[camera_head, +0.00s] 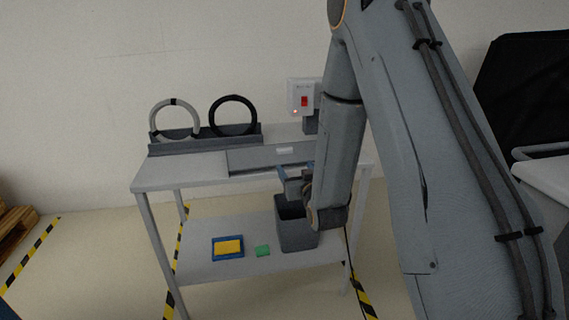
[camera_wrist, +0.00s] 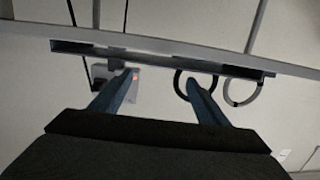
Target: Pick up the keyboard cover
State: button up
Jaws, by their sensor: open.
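The keyboard cover seems to be the long flat grey panel (camera_head: 252,159) with a small white handle or label, lying along the front of the cart's top (camera_head: 185,172). My arm hides its right end. My gripper (camera_head: 294,176) is in front of the cart's front edge, near the right part of the panel and apart from it as far as I can see. Its two blue fingers are spread with nothing between them. In the wrist view the fingers (camera_wrist: 157,92) are also apart, and the picture is upside down; I cannot pick out the cover there.
A dark rack (camera_head: 205,143) with a light ring (camera_head: 153,120) and a black ring (camera_head: 254,110) stands behind. A wall switch (camera_head: 297,96) is above. The lower shelf (camera_head: 205,268) bears a grey bin (camera_head: 297,235), a blue-and-yellow item (camera_head: 228,247) and a green block (camera_head: 263,251).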

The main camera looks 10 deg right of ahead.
aim_at(286, 150)
jog(key=shift+t, duration=0.6)
jog(key=w, duration=0.4)
jog(key=w+p, duration=0.1)
jog(key=w, duration=0.7)
jog(key=shift+w+a, duration=0.3)
jog(key=c, duration=1.2)
jog(key=shift+r, duration=0.1)
